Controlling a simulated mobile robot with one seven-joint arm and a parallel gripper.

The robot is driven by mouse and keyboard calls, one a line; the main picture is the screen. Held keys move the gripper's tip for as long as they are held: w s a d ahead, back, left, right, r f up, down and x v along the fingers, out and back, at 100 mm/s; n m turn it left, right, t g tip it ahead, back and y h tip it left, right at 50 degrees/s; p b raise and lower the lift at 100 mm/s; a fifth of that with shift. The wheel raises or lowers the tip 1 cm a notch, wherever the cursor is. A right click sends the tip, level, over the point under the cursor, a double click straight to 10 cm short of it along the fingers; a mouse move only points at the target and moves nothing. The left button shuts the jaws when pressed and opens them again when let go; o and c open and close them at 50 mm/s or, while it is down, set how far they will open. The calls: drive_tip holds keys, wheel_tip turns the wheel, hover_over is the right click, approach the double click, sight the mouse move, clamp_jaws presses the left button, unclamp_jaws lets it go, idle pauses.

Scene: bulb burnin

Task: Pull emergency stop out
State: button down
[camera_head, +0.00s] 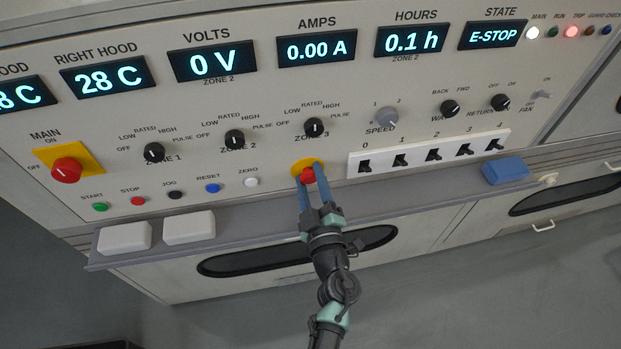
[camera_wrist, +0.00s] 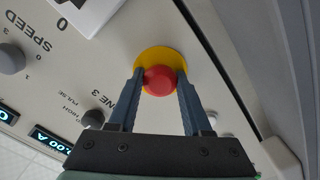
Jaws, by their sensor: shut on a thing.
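The emergency stop is a red mushroom button (camera_head: 307,174) on a yellow round plate (camera_head: 302,165), low in the middle of the panel. In the wrist view the red button (camera_wrist: 159,81) sits in front of the yellow plate (camera_wrist: 152,56). My gripper (camera_head: 315,182) reaches up to it from below. Its two blue fingers are on either side of the red button, and it is shut on it; the gripper also shows in the wrist view (camera_wrist: 160,84). The STATE display (camera_head: 492,35) reads E-STOP.
A grey shelf (camera_head: 400,196) runs below the panel, with two white blocks (camera_head: 124,237) at left and a blue block (camera_head: 505,170) at right. The white switch strip (camera_head: 428,153) is right of the button. The ZERO button (camera_head: 251,182) is to its left.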

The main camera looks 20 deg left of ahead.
idle(0.3)
drive_tip(key=shift+s+d+p, duration=0.4)
drive_tip(key=shift+s+p, duration=0.15)
drive_tip(key=shift+p, duration=0.25)
drive_tip(key=shift+w+f, duration=0.1)
drive_tip(key=shift+f, duration=0.1)
drive_tip(key=c, duration=0.7)
unclamp_jaws()
drive_tip(key=shift+r, duration=0.1)
drive_tip(key=shift+s+d, duration=0.1)
drive_tip(key=shift+s, duration=0.1)
drive_tip(key=p+v, duration=0.2)
drive_tip(key=v, duration=1)
drive_tip(key=shift+s+d, duration=0.2)
drive_tip(key=shift+s, duration=0.1)
